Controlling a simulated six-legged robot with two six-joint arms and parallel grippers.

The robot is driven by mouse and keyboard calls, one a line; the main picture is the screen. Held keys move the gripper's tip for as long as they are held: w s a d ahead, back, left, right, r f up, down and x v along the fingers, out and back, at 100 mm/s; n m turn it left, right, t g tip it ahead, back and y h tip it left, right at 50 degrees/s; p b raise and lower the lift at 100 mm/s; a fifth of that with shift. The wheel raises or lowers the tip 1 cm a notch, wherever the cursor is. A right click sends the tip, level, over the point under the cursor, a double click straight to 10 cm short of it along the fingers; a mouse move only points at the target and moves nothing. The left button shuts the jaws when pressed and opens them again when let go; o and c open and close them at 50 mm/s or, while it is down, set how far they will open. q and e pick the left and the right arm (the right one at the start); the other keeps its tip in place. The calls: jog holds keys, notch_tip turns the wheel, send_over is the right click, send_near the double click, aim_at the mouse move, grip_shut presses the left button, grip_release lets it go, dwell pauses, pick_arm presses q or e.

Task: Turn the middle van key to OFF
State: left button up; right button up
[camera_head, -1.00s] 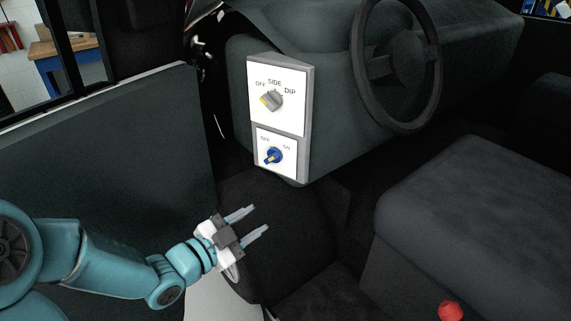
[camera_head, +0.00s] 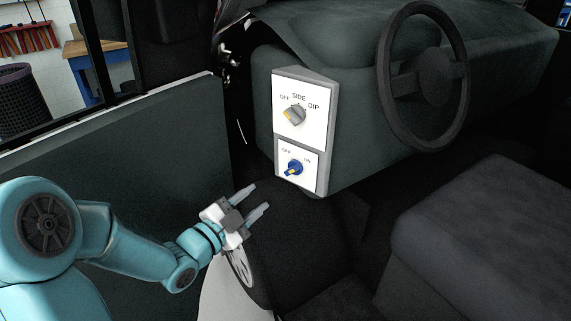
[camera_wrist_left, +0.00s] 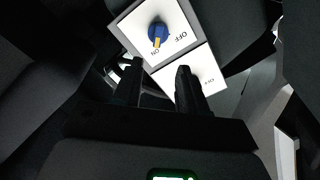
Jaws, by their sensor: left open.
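In the head view the yellow shows at the key's lower left. My left gripper (camera_head: 260,196) is open and empty, apart from the key, to its lower left. In the left wrist view its two fingers (camera_wrist_left: 159,72) point towards the plates, with the key beyond them. My right gripper is not in view.
A grey knob (camera_head: 294,115) on the upper plate, labelled OFF, SIDE and DIP, sits close above the key. The steering wheel (camera_head: 465,75) is to the right, a dark seat (camera_head: 485,235) lower right. The door panel (camera_head: 130,160) stands left of the plates.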

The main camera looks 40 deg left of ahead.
aim_at(289, 173)
pick_arm(q)
jog(key=w, duration=0.3)
jog(key=w+p, duration=0.1)
jog(key=w, duration=0.3)
jog(key=w+p, duration=0.1)
jog(key=w, duration=0.3)
jog(key=shift+d, duration=0.35)
jog(key=shift+w+f, duration=0.15)
jog(key=shift+w, duration=0.45)
grip_shut()
